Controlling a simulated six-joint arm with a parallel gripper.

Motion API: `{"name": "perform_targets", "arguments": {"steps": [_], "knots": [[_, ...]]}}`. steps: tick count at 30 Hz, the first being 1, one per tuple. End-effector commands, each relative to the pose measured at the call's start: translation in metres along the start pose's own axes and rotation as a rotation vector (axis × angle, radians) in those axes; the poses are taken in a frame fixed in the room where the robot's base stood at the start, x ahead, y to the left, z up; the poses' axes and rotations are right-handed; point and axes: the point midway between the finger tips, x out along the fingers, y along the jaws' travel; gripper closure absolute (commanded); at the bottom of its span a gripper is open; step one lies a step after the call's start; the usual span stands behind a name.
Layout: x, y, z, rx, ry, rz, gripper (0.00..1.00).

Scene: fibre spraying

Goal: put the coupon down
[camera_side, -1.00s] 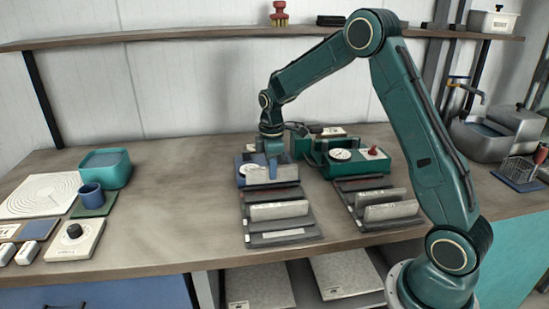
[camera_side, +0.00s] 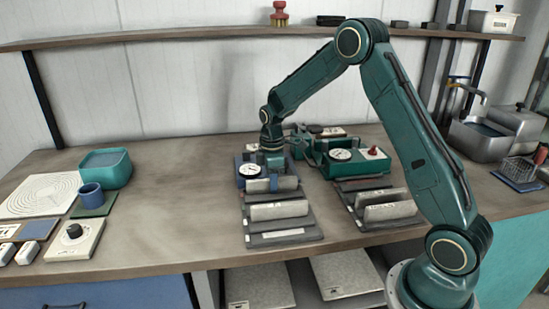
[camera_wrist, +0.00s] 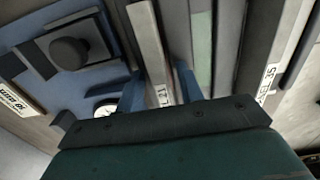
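A pale grey coupon (camera_side: 286,184) stands on edge in the rearmost place of the left rack (camera_side: 284,238). In the wrist view the coupon (camera_wrist: 148,38) shows as a pale strip with a label ending in 21, between my two blue fingers. My gripper (camera_side: 268,182) is low at this coupon, and in the wrist view its fingers (camera_wrist: 160,92) lie on either side of it. Whether both fingers touch the coupon is unclear. The coupon's lower edge is hidden, so I cannot tell whether it bears on the rack.
Another coupon (camera_side: 279,210) stands in front in the same rack. The right rack (camera_side: 375,184) holds coupons too. A blue gauge unit (camera_side: 243,180) sits close behind the left rack, and a green gauge unit (camera_side: 345,167) to the right. The table's left middle is clear.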

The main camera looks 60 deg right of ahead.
Motion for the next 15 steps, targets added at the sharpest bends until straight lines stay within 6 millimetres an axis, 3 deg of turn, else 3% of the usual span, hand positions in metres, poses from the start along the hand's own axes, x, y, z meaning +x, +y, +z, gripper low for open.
{"name": "perform_targets", "arguments": {"steps": [15], "knots": [[-0.0092, 0.0001, 0.0, 0.0, 0.0, 0.0, 0.63]]}}
